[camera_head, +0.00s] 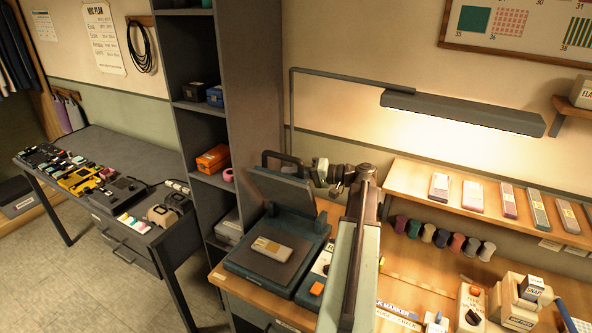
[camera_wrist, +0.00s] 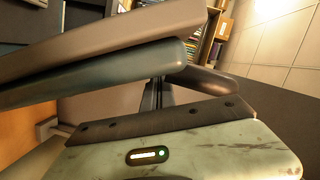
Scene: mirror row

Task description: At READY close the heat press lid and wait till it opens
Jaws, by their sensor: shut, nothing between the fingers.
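The heat press (camera_head: 232,266) stands on the bench with its lid (camera_head: 284,190) raised and tilted back. The lid's dark handle (camera_head: 268,157) sticks up at its upper left. A small tan and grey piece (camera_head: 270,248) lies on the lower plate. A control box with an orange button (camera_head: 317,289) is at the press's right; no READY sign is readable. My gripper (camera_wrist: 156,94) is shut and empty, close by the lid (camera_wrist: 90,88), which fills the upper left of the wrist view. In the head view my wrist is beside the lid's right edge; contact cannot be told.
A tall shelf (camera_head: 253,75) stands behind and left of the press. A lamp (camera_head: 463,112) hangs above the bench. Several thread spools (camera_head: 441,238) and boxes crowd the right side. A separate dark table (camera_head: 110,150) stands at left, with floor between.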

